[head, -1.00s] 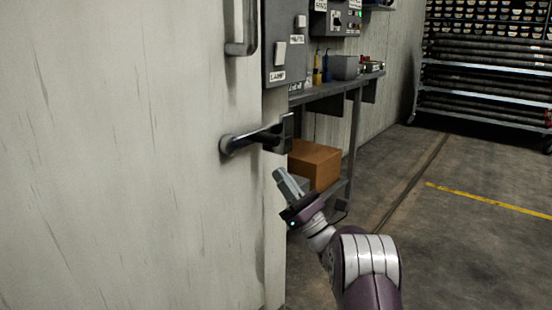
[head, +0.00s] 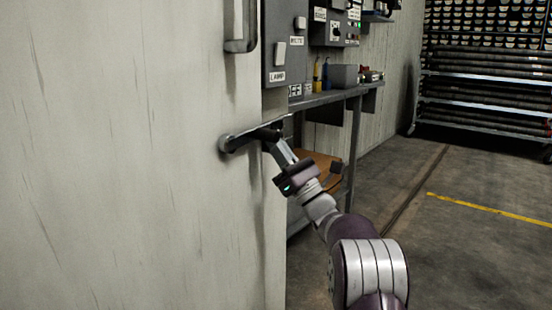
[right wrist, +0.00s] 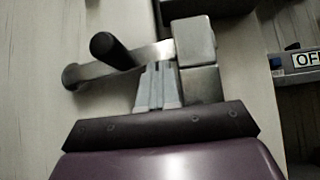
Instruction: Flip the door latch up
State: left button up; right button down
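The door latch (head: 243,140) is a dark metal bar on the pale door (head: 130,160). It starts at a round pivot on the left and slopes up to the right. My right gripper (head: 276,142) is at the latch's right part, from below and in front, and covers some of it. In the right wrist view the latch bar (right wrist: 118,67) has a black knob (right wrist: 105,46) and runs to a grey block (right wrist: 195,45). The right fingers (right wrist: 158,84) are together with nothing seen between them, close against the bar's lower edge; contact is unclear. My left gripper is not in view.
A fixed handle (head: 241,45) is above the latch. Grey switch boxes (head: 279,45) and a shelf bench (head: 335,92) stand just right of the door edge. A brown box (head: 322,157) sits under the bench, partly behind my arm. The floor at right is clear.

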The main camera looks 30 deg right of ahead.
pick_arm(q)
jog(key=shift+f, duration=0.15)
pick_arm(e)
jog(key=shift+d+r, duration=0.1)
pick_arm(q)
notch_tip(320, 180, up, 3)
jog(key=p, duration=0.4)
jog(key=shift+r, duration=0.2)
pick_arm(e)
jog(key=v, duration=1.2)
jog(key=shift+s+f, duration=0.25)
